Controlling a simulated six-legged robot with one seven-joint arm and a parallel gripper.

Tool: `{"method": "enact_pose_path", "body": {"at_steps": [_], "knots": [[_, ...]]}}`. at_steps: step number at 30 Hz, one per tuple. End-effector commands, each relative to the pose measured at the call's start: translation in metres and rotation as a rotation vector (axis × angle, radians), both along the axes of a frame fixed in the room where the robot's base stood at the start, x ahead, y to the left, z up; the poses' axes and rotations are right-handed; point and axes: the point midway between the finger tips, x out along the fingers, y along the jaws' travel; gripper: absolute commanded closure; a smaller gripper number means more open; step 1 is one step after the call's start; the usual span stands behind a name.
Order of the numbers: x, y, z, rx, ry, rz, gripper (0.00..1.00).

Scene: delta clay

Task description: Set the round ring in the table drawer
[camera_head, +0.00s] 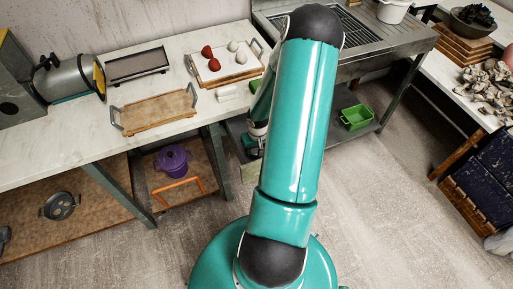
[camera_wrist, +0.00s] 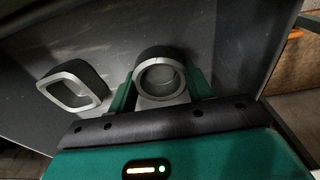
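The round ring (camera_wrist: 142,66), a short dark grey cylinder with a pale rim, stands on a dark grey surface in the wrist view. My gripper (camera_wrist: 161,75) has its two green fingers on either side of it. They look very close to its wall; whether they press on it cannot be told. In the head view my gripper is low behind my arm, by the lower shelf, and mostly hidden. An orange handle (camera_head: 180,193) runs along the front of a wooden compartment (camera_head: 208,172) under the table; whether this is the drawer is unclear.
A squarish ring (camera_wrist: 91,75) lies left of the round ring. A purple pot (camera_head: 174,161) sits in the wooden compartment. A green basket (camera_head: 357,117) stands on the lower metal shelf. Table legs (camera_head: 120,192) stand nearby. The floor in front is clear.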

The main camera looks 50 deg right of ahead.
Motion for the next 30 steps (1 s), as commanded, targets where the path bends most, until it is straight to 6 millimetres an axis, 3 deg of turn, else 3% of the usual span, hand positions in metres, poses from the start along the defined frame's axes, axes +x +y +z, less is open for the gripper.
{"method": "enact_pose_path", "body": {"at_steps": [1,3,15,30], "knots": [[0.000,0.000,0.000,0.000,0.000,0.000,0.40],[0.000,0.000,0.000,0.001,0.001,0.000,0.28],[-0.001,0.000,0.006,0.000,-0.001,-0.002,0.28],[-0.009,0.004,0.101,-0.002,-0.001,-0.003,0.28]]}}
